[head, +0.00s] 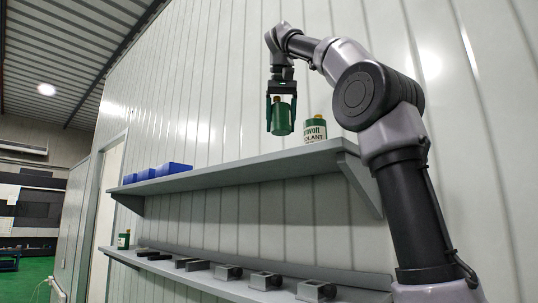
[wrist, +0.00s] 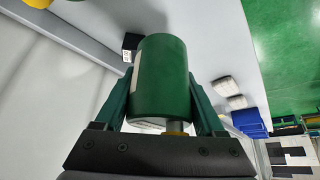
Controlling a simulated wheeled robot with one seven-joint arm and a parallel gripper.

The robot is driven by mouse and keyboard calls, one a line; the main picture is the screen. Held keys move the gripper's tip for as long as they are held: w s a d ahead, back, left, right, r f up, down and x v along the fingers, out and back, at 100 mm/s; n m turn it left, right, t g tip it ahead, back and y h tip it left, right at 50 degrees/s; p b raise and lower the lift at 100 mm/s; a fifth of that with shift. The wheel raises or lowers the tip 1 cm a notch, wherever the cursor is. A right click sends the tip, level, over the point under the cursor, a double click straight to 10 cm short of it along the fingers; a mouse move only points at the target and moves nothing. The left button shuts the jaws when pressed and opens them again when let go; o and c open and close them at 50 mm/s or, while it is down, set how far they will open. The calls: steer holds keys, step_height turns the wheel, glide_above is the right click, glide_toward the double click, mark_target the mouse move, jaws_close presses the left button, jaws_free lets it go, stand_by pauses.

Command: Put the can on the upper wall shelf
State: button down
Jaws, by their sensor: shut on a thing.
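My gripper (head: 281,112) points down with a green can (head: 281,122) between its fingers, shut on it. The can is roughly upright, and a narrow gap shows in the head view between its base and the upper wall shelf (head: 235,168). In the wrist view the can (wrist: 161,75) fills the middle between the two green fingers, with a yellowish cap at its near end. The can hides what lies directly beyond it.
Another green can with a white label (head: 315,129) stands on the upper shelf to the right. Blue bins (head: 173,169) stand at its left end. A lower shelf (head: 225,283) holds several grey blocks and a small green can (head: 123,240).

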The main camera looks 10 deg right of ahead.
mark_target(282, 121)
steer(key=shift+f, duration=4)
steer(key=shift+s+f, duration=0.1)
jaws_free()
steer(key=v, duration=1.2)
steer(key=shift+a, duration=0.1)
